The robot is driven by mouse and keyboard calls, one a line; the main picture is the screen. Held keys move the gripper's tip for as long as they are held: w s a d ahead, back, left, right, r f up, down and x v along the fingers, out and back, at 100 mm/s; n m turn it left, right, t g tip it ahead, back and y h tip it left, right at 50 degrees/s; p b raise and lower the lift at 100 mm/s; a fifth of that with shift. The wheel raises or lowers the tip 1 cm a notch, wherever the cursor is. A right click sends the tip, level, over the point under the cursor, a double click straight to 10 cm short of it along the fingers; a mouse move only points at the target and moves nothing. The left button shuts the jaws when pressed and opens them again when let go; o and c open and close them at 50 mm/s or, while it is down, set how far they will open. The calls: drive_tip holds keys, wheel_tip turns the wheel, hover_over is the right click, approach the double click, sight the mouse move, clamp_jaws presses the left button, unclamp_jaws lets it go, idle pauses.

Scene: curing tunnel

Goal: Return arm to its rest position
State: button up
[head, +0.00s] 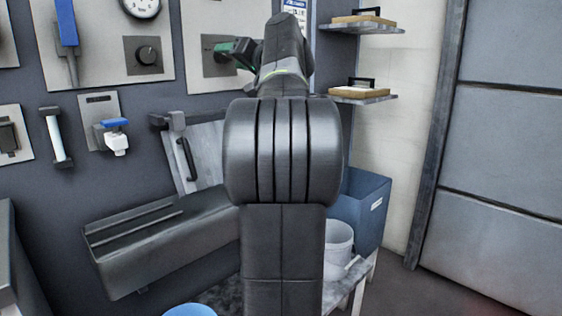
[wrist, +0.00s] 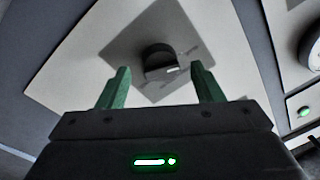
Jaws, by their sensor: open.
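My gripper (wrist: 160,88) shows in the wrist view with its two green fingers apart and nothing between them. Beyond the fingers is a dark round knob (wrist: 158,60) on a grey square plate on a pale panel. The fingers appear short of the knob; the exact gap cannot be told. In the head view my arm rises through the middle and my gripper (head: 228,52) points left at the upper wall, in front of a pale panel (head: 212,80). The arm hides part of that panel and the wall behind it.
On the wall left are a knob (head: 147,55), a gauge (head: 142,5), a blue-handled lever (head: 67,25) and a blue-and-white switch (head: 115,136). A grey trough (head: 160,245) juts out below. Right are shelves (head: 362,97), a blue bin (head: 362,205), a white bucket (head: 338,245) and a panelled door (head: 505,150).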

drive_tip(key=shift+x, duration=1.15)
drive_tip(key=shift+d, duration=0.1)
